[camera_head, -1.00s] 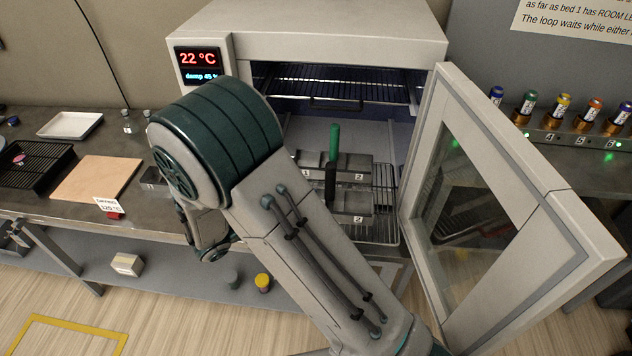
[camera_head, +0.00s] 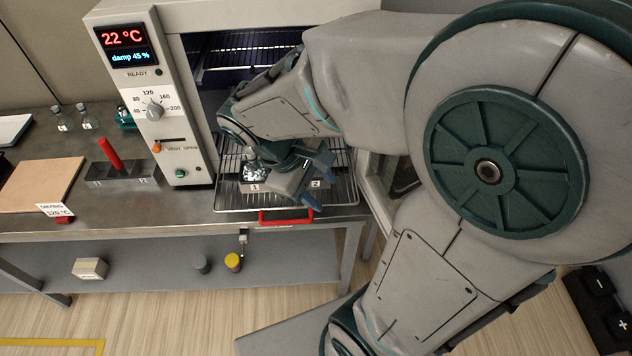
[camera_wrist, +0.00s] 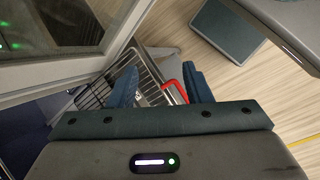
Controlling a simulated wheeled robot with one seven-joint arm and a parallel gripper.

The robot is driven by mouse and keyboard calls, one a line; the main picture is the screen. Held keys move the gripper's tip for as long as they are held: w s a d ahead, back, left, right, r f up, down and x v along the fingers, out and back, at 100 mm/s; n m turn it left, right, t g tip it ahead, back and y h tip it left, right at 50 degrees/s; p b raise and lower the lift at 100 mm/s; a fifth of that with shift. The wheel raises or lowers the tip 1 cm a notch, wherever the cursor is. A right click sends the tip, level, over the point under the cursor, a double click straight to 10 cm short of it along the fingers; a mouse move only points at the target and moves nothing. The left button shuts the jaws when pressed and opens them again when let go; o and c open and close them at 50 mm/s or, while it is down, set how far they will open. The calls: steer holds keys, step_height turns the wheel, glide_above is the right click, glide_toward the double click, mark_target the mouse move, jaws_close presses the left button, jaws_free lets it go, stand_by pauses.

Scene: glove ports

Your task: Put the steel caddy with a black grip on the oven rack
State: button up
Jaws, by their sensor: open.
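A steel caddy (camera_head: 268,187) with front labels 1 and 2 sits on the pulled-out oven rack (camera_head: 235,205). A small glass flask (camera_head: 252,169) shows at its label 1 end. My gripper (camera_head: 303,182) is open, low over this caddy, with blue fingers near its label 2 end. The grip of this caddy is hidden by my gripper, so its colour does not show now. In the wrist view, the open fingers (camera_wrist: 160,86) stand apart above the rack wires (camera_wrist: 95,97). I cannot tell whether they touch the caddy.
The rack has a red front handle (camera_head: 286,215). A caddy with a red grip (camera_head: 110,153) stands on the bench (camera_head: 120,207) left of the oven (camera_head: 172,90). The open oven door (camera_wrist: 60,60) is close beside my gripper. My arm hides much of the rack's back.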

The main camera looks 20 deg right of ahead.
steer(key=shift+s+a+r+m+t+y, duration=0.25)
steer(key=shift+s+r+m+t+y, duration=0.2)
steer(key=shift+r+m+t+y, duration=0.6)
steer(key=shift+s+a+r+m+t+y, duration=0.25)
steer(key=shift+s+r+m+t+y, duration=0.35)
steer(key=shift+m, duration=0.9)
steer(key=shift+s+a+r+m+t+y, duration=0.3)
steer(key=shift+r+m+t+y, duration=0.25)
steer(key=shift+m+y, duration=0.6)
